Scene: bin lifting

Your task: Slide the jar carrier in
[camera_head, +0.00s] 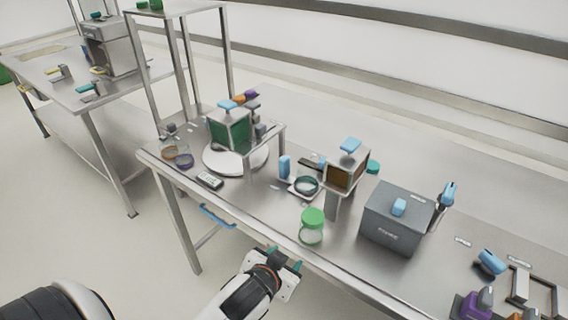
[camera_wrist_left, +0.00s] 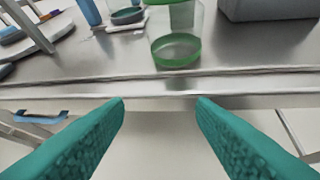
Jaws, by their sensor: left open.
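A clear jar with a green lid (camera_head: 312,217) stands upright near the table's front edge. It shows at the top middle of the left wrist view (camera_wrist_left: 178,48). A blue handle (camera_head: 217,217) is below the front edge, left of my gripper; it also shows in the left wrist view (camera_wrist_left: 40,117). I cannot tell whether it belongs to the jar carrier; no carrier is clearly recognisable. My left gripper (camera_head: 284,258) is open and empty, just in front of the table edge and apart from the jar. Its teal fingers (camera_wrist_left: 161,104) are spread. My right gripper is not in view.
The metal table (camera_head: 285,225) holds a white round plate (camera_head: 222,162), a grey box (camera_head: 393,222), a brown-fronted block (camera_head: 344,175) and a dark remote-like item (camera_head: 209,180). Small jars (camera_head: 184,160) stand at the left end. Floor left of the table is open.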

